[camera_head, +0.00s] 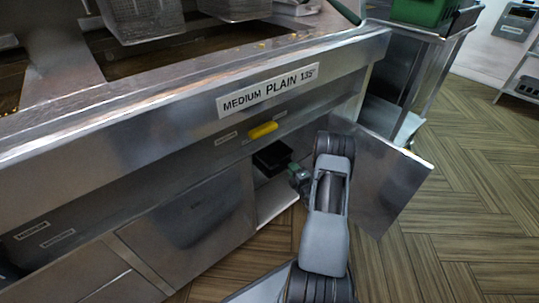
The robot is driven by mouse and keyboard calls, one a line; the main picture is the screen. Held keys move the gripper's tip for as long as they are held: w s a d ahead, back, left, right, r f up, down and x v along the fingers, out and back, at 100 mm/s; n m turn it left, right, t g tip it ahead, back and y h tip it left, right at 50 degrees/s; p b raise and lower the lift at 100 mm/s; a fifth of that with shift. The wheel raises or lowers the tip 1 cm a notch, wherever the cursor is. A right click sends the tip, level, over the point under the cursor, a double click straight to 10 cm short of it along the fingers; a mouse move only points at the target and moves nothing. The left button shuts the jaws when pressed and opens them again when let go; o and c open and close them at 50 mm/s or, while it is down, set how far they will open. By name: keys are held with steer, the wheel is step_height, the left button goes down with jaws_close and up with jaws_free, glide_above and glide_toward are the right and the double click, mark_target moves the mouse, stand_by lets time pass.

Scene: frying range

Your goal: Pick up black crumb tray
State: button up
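A black tray-like object (272,157), which looks like the crumb tray, is inside the open cabinet under the fryer. Only its front part shows below the cabinet's upper edge. My gripper (299,176) appears small at the opening, just right of and slightly below the black tray. It is partly hidden by my arm, and its fingers are too small to tell open from shut. I cannot tell whether it touches the tray.
The cabinet door (385,185) stands open at the right, beside my arm. A yellow handle (263,130) sticks out above the opening. The steel fryer front (190,225) lies to the left. A steel cart (405,75) with a green bin (422,12) stands behind. Floor at the right is clear.

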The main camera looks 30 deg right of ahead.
steer(key=shift+w+d+f+b, duration=0.1)
steer(key=shift+w+b, duration=0.55)
steer(key=shift+w, duration=1.4)
steer(key=shift+c, duration=0.4)
jaws_close()
